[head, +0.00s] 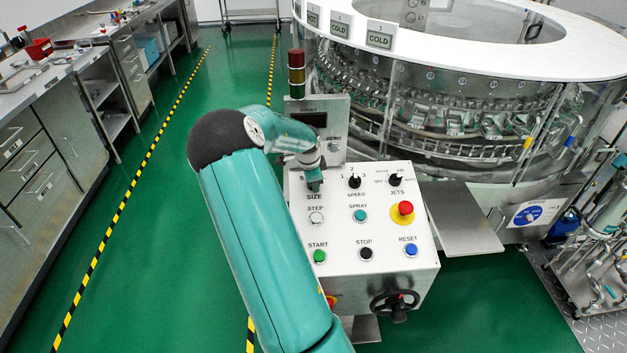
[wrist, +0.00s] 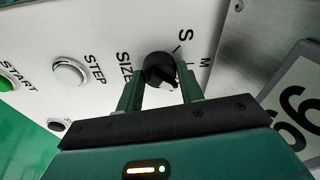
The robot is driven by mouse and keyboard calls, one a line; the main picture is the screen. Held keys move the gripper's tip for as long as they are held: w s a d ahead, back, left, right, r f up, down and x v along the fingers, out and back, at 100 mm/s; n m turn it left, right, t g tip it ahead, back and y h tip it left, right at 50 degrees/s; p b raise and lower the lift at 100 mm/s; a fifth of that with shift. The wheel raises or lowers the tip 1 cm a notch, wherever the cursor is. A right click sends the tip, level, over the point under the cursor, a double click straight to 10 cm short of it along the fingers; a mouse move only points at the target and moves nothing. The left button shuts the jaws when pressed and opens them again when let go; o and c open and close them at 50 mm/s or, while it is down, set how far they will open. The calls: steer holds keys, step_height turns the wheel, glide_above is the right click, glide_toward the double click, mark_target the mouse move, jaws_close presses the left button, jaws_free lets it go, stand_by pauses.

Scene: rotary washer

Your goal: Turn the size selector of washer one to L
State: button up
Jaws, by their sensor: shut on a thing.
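The size selector is a black round knob (wrist: 160,68) beside the word SIZE in the wrist view. My gripper (wrist: 159,78) is shut on it, with one green finger on either side. The letters S and M show on the panel around the knob; L cannot be made out, and the right finger covers part of that area. A pale mark on the knob faces the lower right of the wrist view. In the head view my gripper (head: 314,182) reaches down to the panel's upper left, above the SIZE label, and hides the knob.
The white control panel (head: 385,225) carries speed and jets knobs, several push buttons and a red emergency stop (head: 403,209). A signal tower (head: 297,75) and a small display box stand behind it. The round washer (head: 450,110) fills the back right. Green floor is free to the left.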

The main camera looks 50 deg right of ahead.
steer(key=shift+m, duration=0.9)
steer(key=o, duration=1)
steer(key=shift+c, duration=0.2)
steer(key=v, duration=1.3)
steer(key=shift+r, duration=0.4)
